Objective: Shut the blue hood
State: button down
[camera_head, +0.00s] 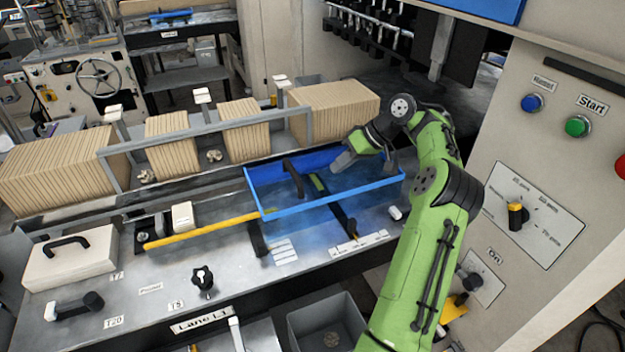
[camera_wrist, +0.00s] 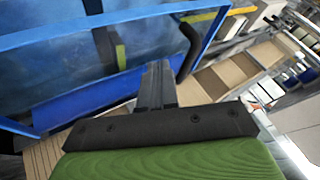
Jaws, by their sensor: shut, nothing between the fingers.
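The blue hood (camera_head: 335,200) is a blue frame with a see-through panel, at the middle of the machine bed. Its black handle (camera_head: 293,178) stands on the left part of the frame. In the wrist view the hood (camera_wrist: 100,18) fills the upper left, and the handle (camera_wrist: 190,50) is just right of the fingers. My gripper (camera_head: 343,162) is shut and empty, at the hood's far side. It also shows in the wrist view (camera_wrist: 157,75), close to the frame. I cannot tell whether the fingers touch it, or how far the hood is tilted.
Rows of brown kraft packs (camera_head: 330,105) stand behind a grey rail (camera_head: 210,132). A yellow bar (camera_head: 200,232) runs left of the hood. A control panel (camera_head: 530,215) rises close on the right. A white box with a black handle (camera_head: 70,258) sits at the left front.

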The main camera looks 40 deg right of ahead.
aim_at(329, 188)
jog(key=b+x, duration=0.1)
jog(key=x, duration=0.3)
jog(key=shift+w+f, duration=0.15)
jog(key=shift+f, duration=0.25)
jog(key=a, duration=0.1)
jog(key=a+b, duration=0.1)
jog(key=a, duration=0.1)
jog(key=shift+w+a, duration=0.2)
jog(key=shift+w, duration=0.2)
jog(key=shift+w+a+r, duration=0.1)
jog(key=shift+a+r, duration=0.05)
jog(key=shift+a, duration=0.25)
jog(key=w+a+b, duration=0.1)
jog(key=w+a, duration=0.2)
jog(key=a, duration=0.8)
jog(key=w+a+b, duration=0.2)
jog(key=w+a, duration=0.2)
jog(key=a, duration=0.8)
jog(key=w+a+b, duration=0.1)
jog(key=w+a, duration=0.2)
jog(key=a, duration=0.8)
jog(key=shift+w+a+b, duration=0.2)
jog(key=shift+w+b, duration=0.2)
